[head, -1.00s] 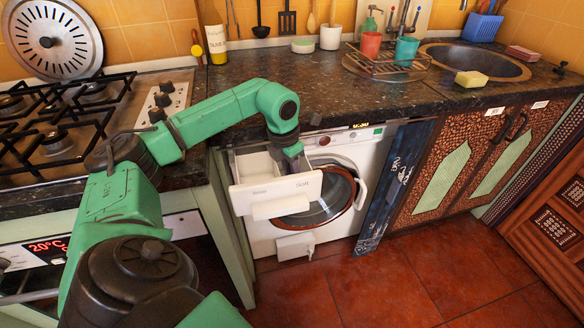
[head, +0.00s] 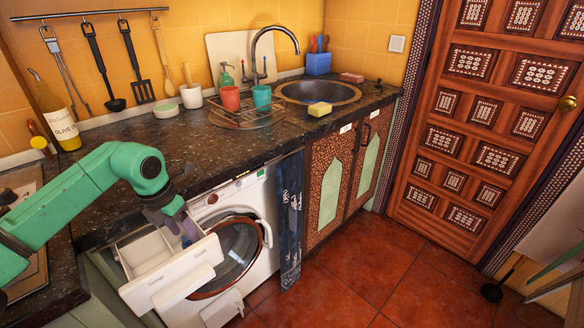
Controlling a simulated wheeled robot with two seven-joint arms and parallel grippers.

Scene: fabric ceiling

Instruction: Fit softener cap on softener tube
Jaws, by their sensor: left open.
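The washing machine's detergent drawer (head: 172,275) is pulled out, with a white front that has faint lettering and open compartments behind it. My left gripper (head: 188,232) points down at the right end of the drawer, just behind its front, by the softener side. It is open; its fingertips are partly hidden by the drawer front. I cannot make out the softener cap or the softener tube apart from the gripper and drawer. My right gripper is not in view.
The washing machine (head: 255,205) stands under the dark countertop (head: 190,150), its round door slightly ajar. A dish rack (head: 245,118) with cups, a yellow sponge (head: 319,109) and the sink (head: 318,92) are on the right. An oil bottle (head: 55,110) stands at left. The red tiled floor (head: 360,265) is mostly open.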

